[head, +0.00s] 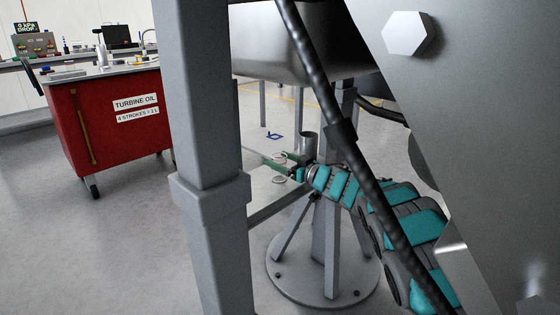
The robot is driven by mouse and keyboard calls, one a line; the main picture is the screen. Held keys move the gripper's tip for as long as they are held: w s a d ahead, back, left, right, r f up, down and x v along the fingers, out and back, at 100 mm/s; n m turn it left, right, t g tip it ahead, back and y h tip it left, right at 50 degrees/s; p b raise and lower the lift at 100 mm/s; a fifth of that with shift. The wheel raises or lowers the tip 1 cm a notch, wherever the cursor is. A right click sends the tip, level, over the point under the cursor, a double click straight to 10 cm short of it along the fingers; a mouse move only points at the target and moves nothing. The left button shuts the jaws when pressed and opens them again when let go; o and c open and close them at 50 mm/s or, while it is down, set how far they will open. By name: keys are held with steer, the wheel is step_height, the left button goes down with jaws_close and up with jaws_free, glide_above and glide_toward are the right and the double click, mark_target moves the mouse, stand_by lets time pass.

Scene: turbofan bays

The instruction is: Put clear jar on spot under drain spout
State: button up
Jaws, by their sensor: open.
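My gripper (281,167) is small and far off in the head view, at the end of my teal and grey arm. It is over a pale shelf (262,192) beside a grey stand, and its jaws point left. The jaws are open. A small pale ring-shaped outline (278,180) shows on the shelf just below the jaws; I cannot tell if it is a marked spot or the base of a clear jar. A grey cylinder (308,141) stands just behind the gripper. No clear jar can be made out for certain, and I cannot identify the drain spout.
A grey post (203,120) and a black hose (340,130) cross the near view. A large grey panel (480,130) fills the right. A metal tank (295,50) is above the shelf. A red turbine oil cart (110,130) stands left, with clear floor before it.

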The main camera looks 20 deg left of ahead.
steer(key=shift+r, duration=0.5)
steer(key=shift+s+d+r, duration=0.1)
steer(key=shift+d+r, duration=0.05)
steer(key=shift+d, duration=0.15)
steer(key=shift+v, duration=3.45)
